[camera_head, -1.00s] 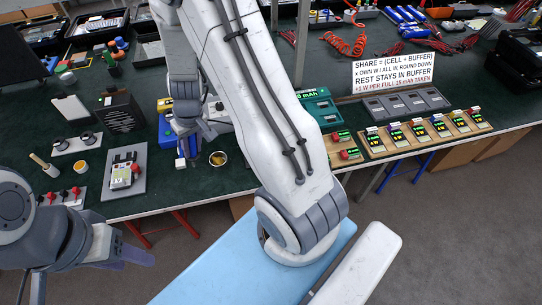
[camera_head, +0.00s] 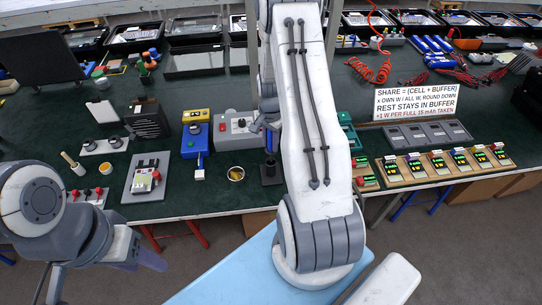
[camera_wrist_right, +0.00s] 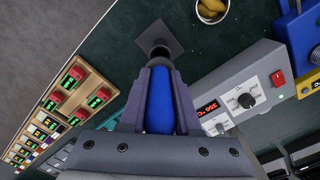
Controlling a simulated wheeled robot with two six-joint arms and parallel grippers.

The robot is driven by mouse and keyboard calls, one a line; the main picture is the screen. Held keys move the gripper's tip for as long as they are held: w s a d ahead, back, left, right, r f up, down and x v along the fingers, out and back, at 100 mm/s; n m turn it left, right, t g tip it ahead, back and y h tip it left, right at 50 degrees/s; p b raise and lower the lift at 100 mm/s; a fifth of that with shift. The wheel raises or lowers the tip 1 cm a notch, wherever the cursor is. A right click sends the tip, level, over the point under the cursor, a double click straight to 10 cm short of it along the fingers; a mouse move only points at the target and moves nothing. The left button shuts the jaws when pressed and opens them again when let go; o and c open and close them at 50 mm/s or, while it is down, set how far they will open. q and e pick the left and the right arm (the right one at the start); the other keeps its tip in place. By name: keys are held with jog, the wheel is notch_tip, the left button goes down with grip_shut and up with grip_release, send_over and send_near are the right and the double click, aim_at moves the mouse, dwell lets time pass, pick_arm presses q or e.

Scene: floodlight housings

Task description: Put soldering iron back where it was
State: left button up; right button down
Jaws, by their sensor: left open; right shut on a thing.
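The soldering iron's blue handle (camera_wrist_right: 159,100) is between the fingers of my right gripper (camera_wrist_right: 160,90), which is shut on it. In the head view, a bit of the blue handle (camera_head: 270,143) shows just above the black stand (camera_head: 269,173), while my arm hides most of that gripper. In the right wrist view, the handle points toward the stand's square base (camera_wrist_right: 173,33). The iron's tip is hidden, so I cannot tell if it is inside the holder. My left gripper (camera_head: 146,254) is open and empty at the lower left, off the table's front edge.
The grey station (camera_head: 236,131) with dial and red switch stands just behind the stand. A small round tin (camera_head: 236,174) is left of the stand. A blue and yellow device (camera_head: 195,134) is further left. Wooden-based meters (camera_head: 445,165) line the front right.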

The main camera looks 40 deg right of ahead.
aim_at(270, 150)
notch_tip(270, 150, down, 5)
jog(key=shift+p, duration=0.6)
jog(key=shift+f, duration=0.25)
jog(key=shift+f+b, duration=0.3)
jog(key=c, duration=0.6)
grip_release()
